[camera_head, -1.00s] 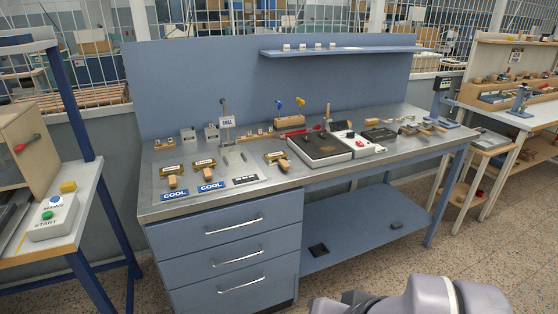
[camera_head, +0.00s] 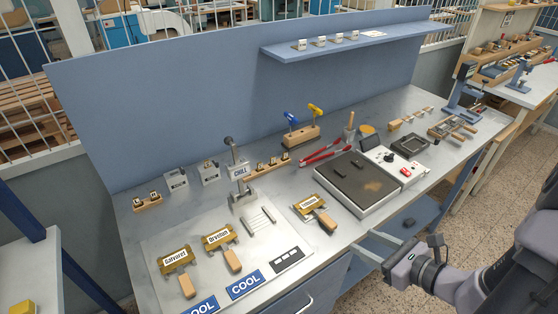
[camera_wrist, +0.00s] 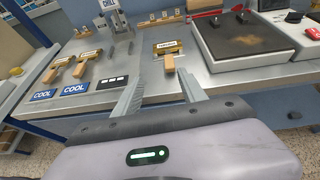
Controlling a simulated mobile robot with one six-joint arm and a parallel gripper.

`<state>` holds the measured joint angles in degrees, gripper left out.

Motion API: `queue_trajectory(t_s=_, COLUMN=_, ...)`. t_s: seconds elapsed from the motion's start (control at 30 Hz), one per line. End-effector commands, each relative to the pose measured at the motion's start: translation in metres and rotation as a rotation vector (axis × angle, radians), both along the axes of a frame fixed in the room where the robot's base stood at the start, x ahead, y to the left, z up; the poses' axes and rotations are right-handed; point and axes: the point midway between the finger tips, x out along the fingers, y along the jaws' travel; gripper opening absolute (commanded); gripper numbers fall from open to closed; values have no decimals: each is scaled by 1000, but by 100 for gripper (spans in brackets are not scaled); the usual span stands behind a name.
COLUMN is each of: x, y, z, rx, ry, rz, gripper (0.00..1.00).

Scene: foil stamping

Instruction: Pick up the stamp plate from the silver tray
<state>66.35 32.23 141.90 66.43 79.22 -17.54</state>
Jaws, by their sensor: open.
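A brass stamp plate (camera_head: 308,203) with a white label and a wooden handle (camera_head: 326,220) lies on a thin silver tray (camera_head: 323,232) near the bench's front edge. In the wrist view the plate (camera_wrist: 167,46) is ahead, beyond my fingertips, its handle (camera_wrist: 169,64) pointing towards me. Two similar plates, labelled Galvarel (camera_head: 175,259) and Drayton (camera_head: 217,237), lie on the pale board to the left. My gripper (camera_head: 364,242) is open and empty, in front of the bench edge and to the right of the plate. My fingers (camera_wrist: 160,80) stand apart, touching nothing.
A hot plate with a dark top (camera_head: 357,180) stands to the right of the tray. Red tongs (camera_head: 326,153) lie behind it. A shelf (camera_head: 350,40) overhangs the back.

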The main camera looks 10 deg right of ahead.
Motion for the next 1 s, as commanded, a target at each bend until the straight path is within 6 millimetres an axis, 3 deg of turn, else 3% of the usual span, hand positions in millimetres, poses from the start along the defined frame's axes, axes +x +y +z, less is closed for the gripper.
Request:
queue_trajectory(t_s=0.13, x=11, y=-6, z=-14, rx=28, ry=1, rz=-52, gripper=49)
queue_trajectory(t_s=0.43, x=86, y=23, z=-49, rx=25, ry=1, rz=-47, gripper=49)
queue_trajectory(t_s=0.63, x=106, y=28, z=-57, rx=24, ry=1, rz=-48, gripper=49)
queue_trajectory(t_s=0.8, x=134, y=33, z=-79, rx=23, ry=1, rz=-46, gripper=49)
queue_trajectory(t_s=1.0, x=148, y=37, z=-81, rx=25, ry=1, rz=-50, gripper=49)
